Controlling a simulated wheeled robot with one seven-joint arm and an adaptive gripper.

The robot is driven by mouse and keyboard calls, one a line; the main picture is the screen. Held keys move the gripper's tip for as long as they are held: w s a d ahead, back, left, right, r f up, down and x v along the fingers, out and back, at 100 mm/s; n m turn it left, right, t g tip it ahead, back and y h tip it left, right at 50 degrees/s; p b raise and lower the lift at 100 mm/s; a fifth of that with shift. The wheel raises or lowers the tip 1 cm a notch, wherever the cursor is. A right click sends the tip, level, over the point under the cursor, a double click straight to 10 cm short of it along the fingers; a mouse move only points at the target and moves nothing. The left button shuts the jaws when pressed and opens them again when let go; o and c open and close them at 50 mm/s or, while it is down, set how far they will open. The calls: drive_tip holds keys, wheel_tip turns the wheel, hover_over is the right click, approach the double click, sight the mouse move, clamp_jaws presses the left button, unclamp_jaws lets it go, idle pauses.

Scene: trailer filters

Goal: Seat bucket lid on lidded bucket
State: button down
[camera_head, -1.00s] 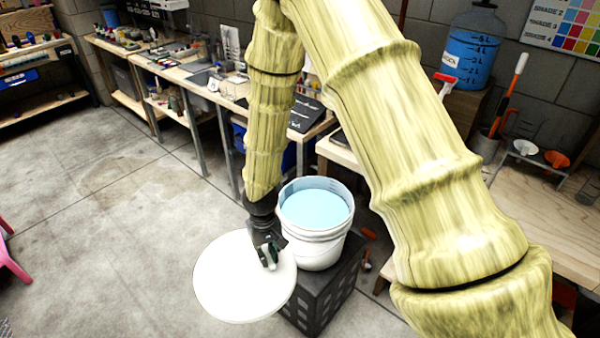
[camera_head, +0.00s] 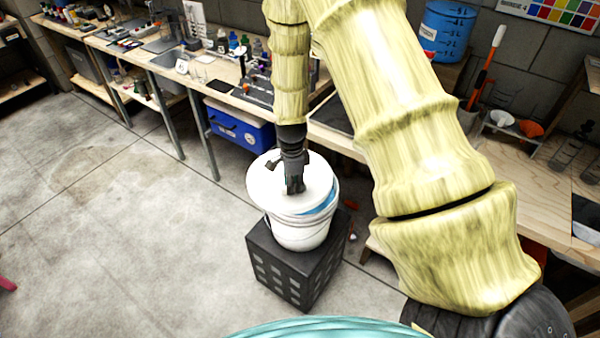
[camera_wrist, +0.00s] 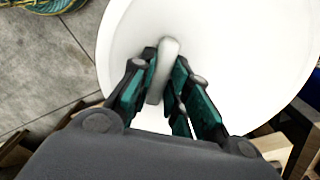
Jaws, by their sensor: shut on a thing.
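The white round bucket lid (camera_head: 265,187) is over the mouth of the white bucket (camera_head: 300,232), shifted to the left of it. A strip of the blue inside shows at the bucket's right front rim, so the lid does not cover the whole mouth. Whether the lid touches the rim, I cannot tell. My gripper (camera_head: 295,188) is above the lid, pointing down. In the wrist view my gripper (camera_wrist: 165,85) is shut on the lid's raised white handle (camera_wrist: 163,70), and the lid (camera_wrist: 235,45) fills much of the picture. The bucket is hidden there.
The bucket stands on a black crate (camera_head: 290,268) on the concrete floor. A workbench (camera_head: 215,75) with bottles and tools runs behind, with a blue bin (camera_head: 238,128) below it. Another bench (camera_head: 530,190) is at right. The floor to the left is clear.

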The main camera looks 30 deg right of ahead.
drive_tip(key=d+m, duration=0.1)
drive_tip(key=m, duration=0.1)
drive_tip(key=d+m, duration=0.1)
drive_tip(key=shift+w+d+r, duration=0.25)
drive_tip(key=shift+d+r, duration=0.1)
drive_tip(key=shift+f+b, duration=1.7)
drive_tip(key=shift+f, duration=0.65)
drive_tip(key=shift+a+f+p, duration=0.1)
drive_tip(key=shift+f+p, duration=0.15)
drive_tip(key=shift+p, duration=0.05)
drive_tip(key=shift+f, duration=0.95)
idle(1.6)
drive_tip(key=c, duration=0.8)
unclamp_jaws()
drive_tip(key=shift+r+p, duration=2.85)
drive_tip(key=shift+r, duration=0.65)
